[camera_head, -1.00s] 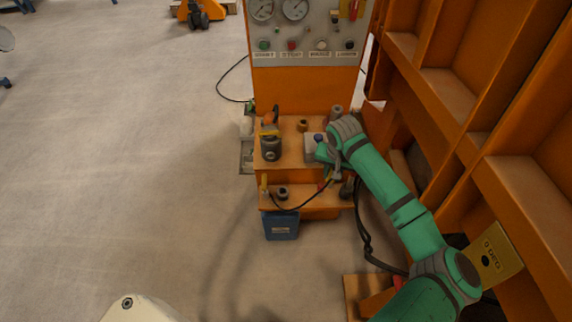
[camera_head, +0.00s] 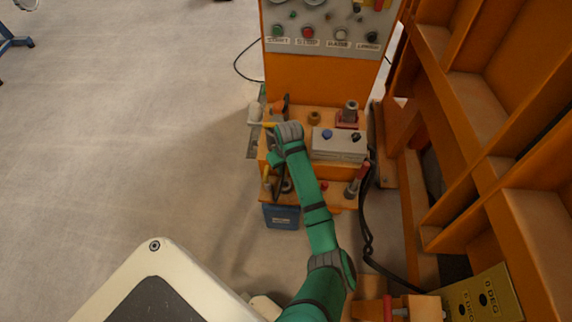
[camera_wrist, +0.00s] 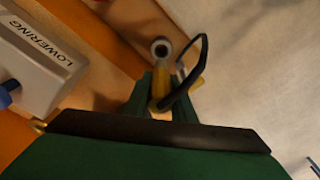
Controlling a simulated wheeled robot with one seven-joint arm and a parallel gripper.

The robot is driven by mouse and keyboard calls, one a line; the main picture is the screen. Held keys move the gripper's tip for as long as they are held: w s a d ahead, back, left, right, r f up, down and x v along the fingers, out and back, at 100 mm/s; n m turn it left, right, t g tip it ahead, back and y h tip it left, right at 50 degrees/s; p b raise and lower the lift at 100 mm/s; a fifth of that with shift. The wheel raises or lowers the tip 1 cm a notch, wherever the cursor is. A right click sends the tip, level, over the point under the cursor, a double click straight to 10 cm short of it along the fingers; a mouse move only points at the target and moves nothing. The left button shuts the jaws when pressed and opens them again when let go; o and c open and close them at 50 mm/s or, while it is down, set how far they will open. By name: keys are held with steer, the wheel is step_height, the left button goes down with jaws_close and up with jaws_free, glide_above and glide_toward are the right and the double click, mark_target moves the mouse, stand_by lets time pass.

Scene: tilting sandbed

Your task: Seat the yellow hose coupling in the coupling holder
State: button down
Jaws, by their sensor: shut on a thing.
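The yellow hose coupling (camera_wrist: 160,84) is between the green fingers of my gripper (camera_wrist: 160,97) in the wrist view, with a black hose curving off it. My gripper is shut on it. A grey round socket, which looks like the coupling holder (camera_wrist: 161,47), stands on the orange shelf just beyond the coupling. The coupling overlaps its lower edge in this view, and I cannot tell whether they touch. In the head view my gripper (camera_head: 273,160) is over the left part of the lower shelf. The holder (camera_head: 287,187) shows there as a dark ring, partly hidden by my arm.
A grey control box (camera_head: 338,143) with a blue knob stands on the upper shelf, right of my arm. A blue bin (camera_head: 282,217) hangs below the lower shelf. Orange ribbed framework (camera_head: 465,110) rises on the right. Open floor (camera_head: 130,120) lies to the left.

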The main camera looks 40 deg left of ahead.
mark_target(284, 174)
steer(key=shift+d, duration=0.15)
steer(key=shift+s+f, duration=0.1)
steer(key=shift+f, duration=2.8)
steer(key=shift+f, duration=2.75)
steer(key=c, duration=1.4)
jaws_free()
